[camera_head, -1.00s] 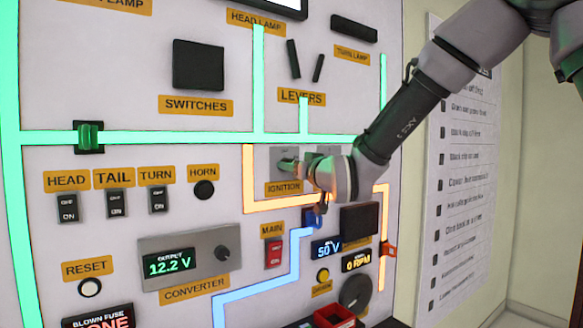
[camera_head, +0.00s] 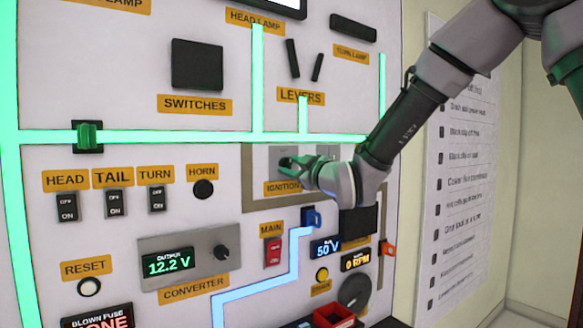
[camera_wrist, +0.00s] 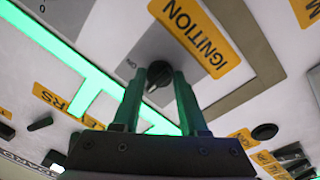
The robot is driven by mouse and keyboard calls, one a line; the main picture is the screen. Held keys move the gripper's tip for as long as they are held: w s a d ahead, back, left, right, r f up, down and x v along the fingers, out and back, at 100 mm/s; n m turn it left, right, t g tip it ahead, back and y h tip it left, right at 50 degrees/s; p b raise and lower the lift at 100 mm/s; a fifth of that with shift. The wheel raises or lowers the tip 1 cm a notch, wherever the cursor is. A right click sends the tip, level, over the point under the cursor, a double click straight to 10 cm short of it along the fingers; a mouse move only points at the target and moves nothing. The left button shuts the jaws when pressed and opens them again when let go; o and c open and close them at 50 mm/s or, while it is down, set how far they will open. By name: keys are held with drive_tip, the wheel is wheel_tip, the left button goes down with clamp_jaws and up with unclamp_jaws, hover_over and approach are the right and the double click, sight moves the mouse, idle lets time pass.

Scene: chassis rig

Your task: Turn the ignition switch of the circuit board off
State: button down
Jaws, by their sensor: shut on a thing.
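The ignition switch (camera_wrist: 158,76) is a dark round knob on a grey plate of the circuit board (camera_head: 225,120), beside the orange IGNITION label (camera_wrist: 196,36). In the head view the label (camera_head: 283,188) shows below the plate, and my gripper covers the knob. My gripper (camera_head: 291,163) reaches the plate from the right. In the wrist view its two green fingers (camera_wrist: 160,90) stand on either side of the knob, shut on it. The track around the ignition plate (camera_head: 248,170) is unlit and brownish grey.
The levers (camera_head: 293,60) stand above. A printed list (camera_head: 465,170) hangs at the right.

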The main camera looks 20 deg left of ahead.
idle(0.4)
drive_tip(key=shift+c, duration=2.2)
unclamp_jaws()
drive_tip(key=v, duration=1)
drive_tip(key=shift+s+d, duration=0.25)
drive_tip(key=shift+d, duration=0.05)
drive_tip(key=shift+f, duration=0.1)
